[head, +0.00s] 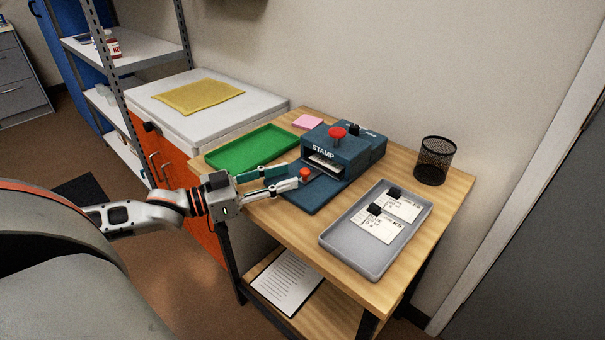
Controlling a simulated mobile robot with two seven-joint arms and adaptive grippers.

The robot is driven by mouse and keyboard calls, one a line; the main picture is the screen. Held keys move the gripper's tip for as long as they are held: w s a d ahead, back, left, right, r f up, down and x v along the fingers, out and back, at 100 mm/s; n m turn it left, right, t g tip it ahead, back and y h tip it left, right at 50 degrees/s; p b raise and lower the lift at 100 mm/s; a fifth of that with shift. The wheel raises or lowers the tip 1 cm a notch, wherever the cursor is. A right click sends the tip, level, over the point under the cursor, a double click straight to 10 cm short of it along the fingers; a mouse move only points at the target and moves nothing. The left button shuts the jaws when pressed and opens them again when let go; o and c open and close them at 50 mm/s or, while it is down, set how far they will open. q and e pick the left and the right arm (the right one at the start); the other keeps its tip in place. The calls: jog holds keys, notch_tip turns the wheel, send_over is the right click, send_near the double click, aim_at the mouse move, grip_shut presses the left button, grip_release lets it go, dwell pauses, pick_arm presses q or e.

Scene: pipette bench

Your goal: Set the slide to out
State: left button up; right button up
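The dark teal stamp machine (349,153), marked STAMP, stands on the wooden table. A white card (324,161) shows in its front opening. A small red knob (305,173), which looks like the slide's handle, stands at the front over the machine's flat teal base (318,196). Another red knob (337,133) sits on top. My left gripper (296,176) reaches in from the left with its fingers apart, its tips close to the front red knob. I cannot tell whether they touch it. My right gripper is not in view.
A grey tray (348,243) with cards and black clips lies at the right. A black mesh cup (435,160) stands behind it. A green tray (252,147) and a pink pad (308,122) are at the left and back. Bare wood lies between machine and cup.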

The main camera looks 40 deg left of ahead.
aim_at(301, 172)
pick_arm(q)
jog(key=b+x, duration=0.1)
jog(key=x, duration=0.2)
jog(key=shift+w+d+f, duration=0.1)
jog(key=shift+w+f, duration=0.05)
jog(key=shift+w, duration=0.05)
jog(key=shift+w+d+b, duration=0.25)
jog(key=shift+w+b, duration=0.05)
jog(key=shift+w, duration=0.2)
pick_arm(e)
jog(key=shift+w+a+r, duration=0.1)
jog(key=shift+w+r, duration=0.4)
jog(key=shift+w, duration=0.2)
pick_arm(q)
jog(key=shift+c, duration=0.4)
